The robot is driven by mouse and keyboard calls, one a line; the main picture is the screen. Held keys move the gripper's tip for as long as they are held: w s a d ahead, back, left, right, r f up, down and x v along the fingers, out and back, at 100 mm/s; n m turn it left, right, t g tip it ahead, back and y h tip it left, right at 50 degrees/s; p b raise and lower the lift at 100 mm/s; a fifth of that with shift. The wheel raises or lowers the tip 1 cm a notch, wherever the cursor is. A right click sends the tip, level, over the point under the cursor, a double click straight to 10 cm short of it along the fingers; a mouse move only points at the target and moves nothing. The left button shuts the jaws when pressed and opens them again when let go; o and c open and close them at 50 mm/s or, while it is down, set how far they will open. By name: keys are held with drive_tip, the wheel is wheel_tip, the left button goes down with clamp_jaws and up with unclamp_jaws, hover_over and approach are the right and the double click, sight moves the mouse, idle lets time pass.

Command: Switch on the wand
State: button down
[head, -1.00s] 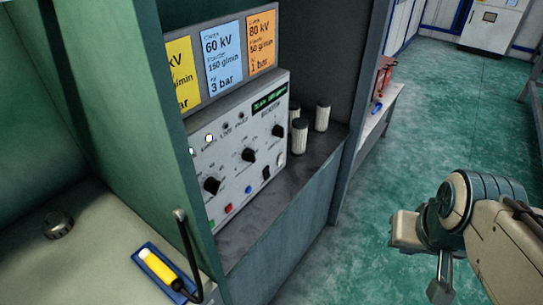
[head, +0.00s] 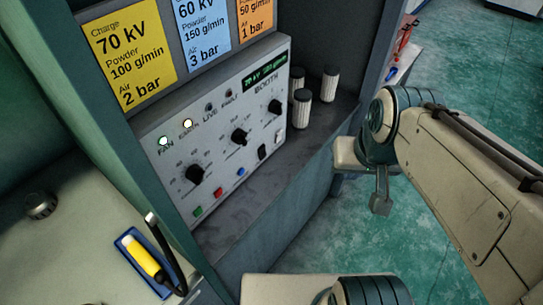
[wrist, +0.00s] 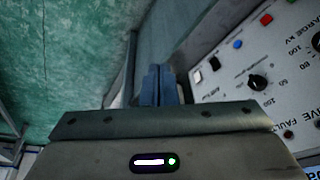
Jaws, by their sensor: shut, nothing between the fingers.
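The grey control panel (head: 222,135) labelled BOOTH stands in the cabinet, with knobs, buttons and a lit green display (head: 265,77). Its FAN (head: 163,141) and EARTH (head: 187,124) lamps glow white; LIVE (head: 209,107) and FAULT (head: 228,93) are dark. A black switch (head: 262,152) with a white part beside it sits low at its right end; the switch also shows in the wrist view (wrist: 214,64). A yellow and black wand (head: 144,260) lies on a blue holder at lower left. My gripper (wrist: 160,84) is shut and empty, apart from the panel.
Yellow (head: 130,52), blue and orange setting cards hang above the panel. Several white, dark-capped jars (head: 302,108) stand on the shelf right of it. A black bent hose or rod (head: 165,250) rises by the wand. Green floor (head: 420,240) is open on the right.

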drive_tip(key=w+a+f+m+g+y+b, duration=0.1)
drive_tip(key=w+a+f+m+y+b, duration=0.15)
drive_tip(key=a+f+m+b, duration=0.35)
drive_tip(key=w+a+f+m+g+y+b, duration=0.1)
drive_tip(key=w+f+m+y+b, duration=0.1)
drive_tip(key=f+m+y+b, duration=0.45)
drive_tip(key=w+d+f+m+t+y+b, duration=0.1)
drive_tip(key=w+d+f+m+t+b, duration=0.1)
drive_tip(key=w+f+m+t+b, duration=0.4)
drive_tip(key=w+f+m+b, duration=0.1)
drive_tip(key=w+f+m, duration=0.4)
drive_tip(key=w+m, duration=0.1)
drive_tip(key=shift+w+f+m+b, duration=0.15)
drive_tip(key=shift+w+m+b, duration=0.2)
drive_tip(key=shift+w+b, duration=0.05)
drive_tip(key=b, duration=0.1)
approach(264, 157)
drive_tip(key=x, duration=0.5)
drive_tip(key=shift+s+f, duration=0.1)
drive_tip(key=shift+f, duration=0.25)
drive_tip(key=shift+w+a, duration=0.45)
drive_tip(key=shift+a, duration=0.1)
drive_tip(key=shift+f, duration=0.15)
